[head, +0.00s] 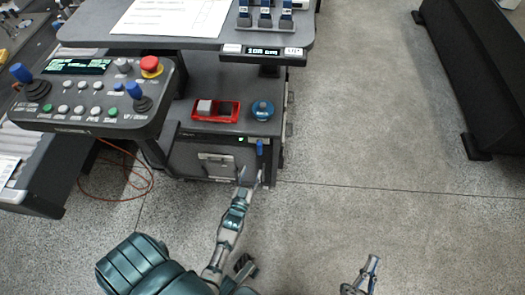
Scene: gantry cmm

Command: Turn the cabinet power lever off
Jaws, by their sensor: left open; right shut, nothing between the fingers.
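The grey cabinet (188,158) stands under the desk, its front facing me. A small lever with a blue handle (260,147) is at the right side of the cabinet front, and its blue end points up. My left gripper (249,177) is open, just below and slightly left of the blue handle. I cannot tell whether its fingers touch the lever; its lower part is partly hidden. My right gripper (373,264) is shut and empty, over the bare floor at the lower right, far from the cabinet.
A control panel (90,127) with joysticks and a red stop button (151,66) juts out on the left. A red object (215,111) and a blue round object (262,110) sit on the cabinet shelf. An orange cable (128,192) lies at left.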

